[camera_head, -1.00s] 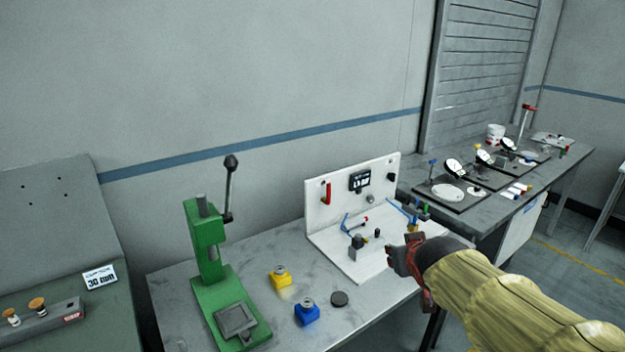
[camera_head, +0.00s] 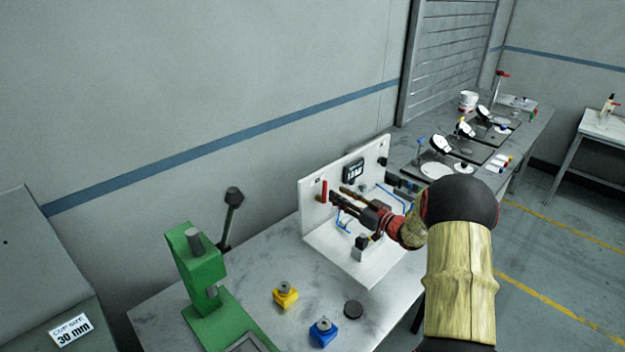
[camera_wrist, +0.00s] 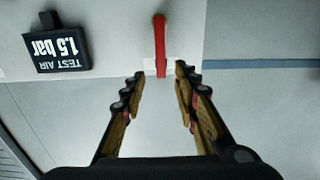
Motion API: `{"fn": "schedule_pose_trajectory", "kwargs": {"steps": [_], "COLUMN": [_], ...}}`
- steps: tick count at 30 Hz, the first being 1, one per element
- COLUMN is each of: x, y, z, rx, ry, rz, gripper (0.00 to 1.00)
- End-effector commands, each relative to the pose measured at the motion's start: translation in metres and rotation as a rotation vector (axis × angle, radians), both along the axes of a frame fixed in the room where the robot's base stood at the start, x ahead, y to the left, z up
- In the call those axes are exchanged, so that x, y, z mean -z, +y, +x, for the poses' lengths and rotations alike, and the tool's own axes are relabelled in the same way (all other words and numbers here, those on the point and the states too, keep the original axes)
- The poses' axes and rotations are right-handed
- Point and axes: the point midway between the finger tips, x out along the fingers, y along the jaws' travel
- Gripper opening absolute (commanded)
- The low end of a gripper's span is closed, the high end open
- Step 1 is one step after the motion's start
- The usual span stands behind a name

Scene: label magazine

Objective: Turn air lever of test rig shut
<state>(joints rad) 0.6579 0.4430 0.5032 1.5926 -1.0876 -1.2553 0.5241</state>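The test rig (camera_head: 312,224) is a white base with an upright white panel on the bench. Its red air lever (camera_head: 324,190) stands upright on the left part of the panel. In the wrist view the red lever (camera_wrist: 160,40) runs straight up from a pale patch, just beyond the gap between my fingertips. My gripper (camera_head: 337,194) reaches toward the panel from the right. In the wrist view my gripper (camera_wrist: 160,73) is open and empty, one finger on each side of the lever's line. I cannot tell if a finger touches it.
A display (camera_wrist: 58,45) reading "TEST AIR 1.5 bar" appears upside down beside the lever.

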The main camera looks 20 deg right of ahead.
Motion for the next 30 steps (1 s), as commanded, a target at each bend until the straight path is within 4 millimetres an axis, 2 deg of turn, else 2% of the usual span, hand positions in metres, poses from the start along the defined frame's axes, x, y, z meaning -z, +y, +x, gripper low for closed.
{"fn": "schedule_pose_trajectory", "kwargs": {"steps": [5, 12, 18, 29, 30], "x": [0.001, 0.002, 0.001, 0.000, 0.000], "y": [0.006, 0.019, 0.025, 0.027, 0.027], "z": [0.013, 0.048, 0.067, 0.072, 0.072], "rx": [-0.010, -0.009, -0.007, -0.006, -0.006], "ry": [-0.006, -0.004, -0.004, -0.004, -0.004], "rz": [0.004, 0.004, 0.004, 0.004, 0.004], "gripper": [0.30, 0.30, 0.30, 0.30, 0.28]}}
